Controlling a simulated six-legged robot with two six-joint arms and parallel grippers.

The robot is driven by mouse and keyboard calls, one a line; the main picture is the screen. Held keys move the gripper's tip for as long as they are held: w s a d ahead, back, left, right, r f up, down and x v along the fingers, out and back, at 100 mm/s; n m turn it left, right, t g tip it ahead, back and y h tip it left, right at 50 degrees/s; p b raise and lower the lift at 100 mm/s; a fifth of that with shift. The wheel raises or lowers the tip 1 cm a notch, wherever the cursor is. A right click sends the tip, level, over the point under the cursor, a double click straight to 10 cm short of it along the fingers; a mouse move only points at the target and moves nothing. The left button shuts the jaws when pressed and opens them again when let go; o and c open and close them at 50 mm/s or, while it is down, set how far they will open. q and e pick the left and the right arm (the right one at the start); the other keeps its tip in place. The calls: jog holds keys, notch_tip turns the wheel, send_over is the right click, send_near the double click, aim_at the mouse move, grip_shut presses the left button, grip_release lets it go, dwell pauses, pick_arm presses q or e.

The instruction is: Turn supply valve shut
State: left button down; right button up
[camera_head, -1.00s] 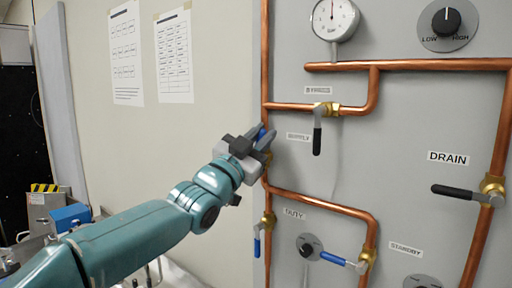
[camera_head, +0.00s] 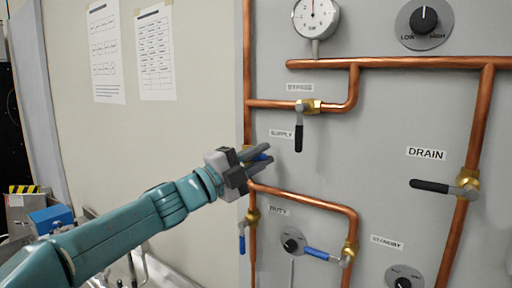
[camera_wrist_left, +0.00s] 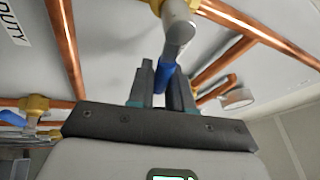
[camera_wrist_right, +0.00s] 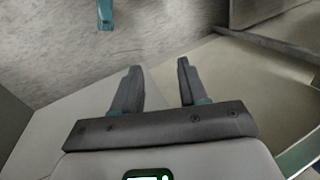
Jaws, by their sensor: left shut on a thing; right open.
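The supply valve's blue handle (camera_head: 260,156) is between the fingers of my left gripper (camera_head: 261,160), below the SUPPLY label (camera_head: 281,134). The gripper is shut on it. In the head view the handle appears to lie nearly sideways, across the vertical copper pipe; the gripper hides most of the valve. In the left wrist view the blue handle (camera_wrist_left: 165,77) sits between the fingers, with its grey lever (camera_wrist_left: 179,38) leading to a brass body at the top edge. My right gripper (camera_wrist_right: 152,78) is open and empty; the head view does not show it.
The bypass valve's black handle (camera_head: 299,137) hangs close right of the left gripper. The duty valve's blue handle (camera_head: 318,253) and another blue handle (camera_head: 241,243) are below. The drain valve's black handle (camera_head: 430,186) is farther right. A pressure gauge (camera_head: 316,17) is above.

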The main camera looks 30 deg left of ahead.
pick_arm(q)
jog(key=shift+d+f+m+g+p, duration=0.1)
jog(key=shift+f+m+g+p, duration=0.4)
jog(key=shift+m, duration=1.1)
jog(key=shift+f+h, duration=0.3)
jog(key=c, duration=1.1)
grip_release()
jog(key=b+v, duration=0.5)
jog(key=v, duration=1.1)
jog(key=shift+s, duration=0.15)
jog(key=shift+r, duration=0.15)
